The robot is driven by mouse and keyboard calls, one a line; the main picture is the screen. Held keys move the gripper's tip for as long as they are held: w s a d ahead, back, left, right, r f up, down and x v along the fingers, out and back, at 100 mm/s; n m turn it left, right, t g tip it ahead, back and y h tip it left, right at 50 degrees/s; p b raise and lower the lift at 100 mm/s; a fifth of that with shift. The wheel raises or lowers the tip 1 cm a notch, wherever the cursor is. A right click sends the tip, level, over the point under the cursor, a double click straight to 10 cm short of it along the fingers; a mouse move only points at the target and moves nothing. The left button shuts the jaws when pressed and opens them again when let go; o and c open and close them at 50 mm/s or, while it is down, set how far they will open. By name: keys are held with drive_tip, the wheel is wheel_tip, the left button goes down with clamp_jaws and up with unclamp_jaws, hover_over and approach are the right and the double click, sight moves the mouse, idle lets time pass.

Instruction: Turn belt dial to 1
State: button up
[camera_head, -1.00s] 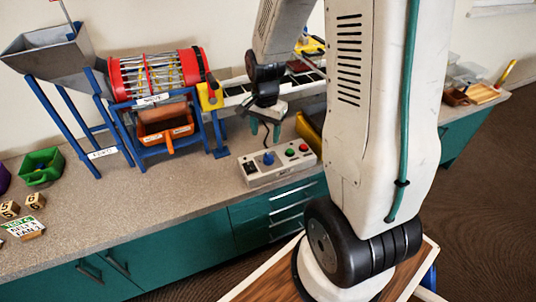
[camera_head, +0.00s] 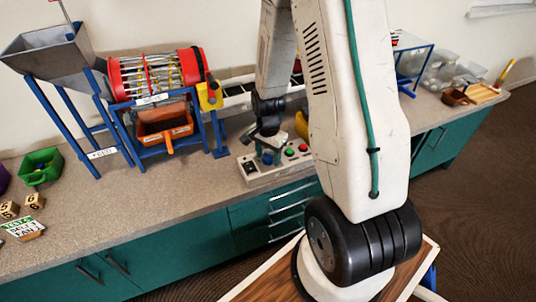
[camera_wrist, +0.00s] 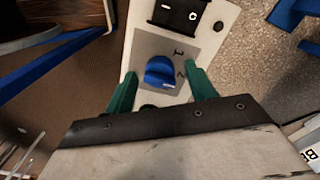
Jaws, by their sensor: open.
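The control box (camera_head: 253,180) is a pale panel on the counter. Its blue dial (camera_wrist: 160,73) sits on a grey plate (camera_wrist: 148,48) in the wrist view, with printed numbers 1 and 2 to its right. The dial also shows in the head view (camera_head: 267,159). My gripper (camera_wrist: 160,84) has green fingers, one on each side of the dial. It is open, with a gap visible between the dial and each finger. Which number the dial points to is hard to tell.
The red drum machine (camera_head: 155,75) with an orange bin (camera_head: 165,130) stands to the left. Counter in front of it is clear.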

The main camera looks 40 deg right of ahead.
drive_tip(key=c, duration=1)
drive_tip(key=shift+o, duration=0.2)
drive_tip(key=n, duration=0.5)
drive_tip(key=shift+n, duration=0.4)
drive_tip(key=n, duration=0.5)
drive_tip(key=shift+n, duration=0.7)
drive_tip(key=o, duration=1)
drive_tip(key=shift+c, duration=0.2)
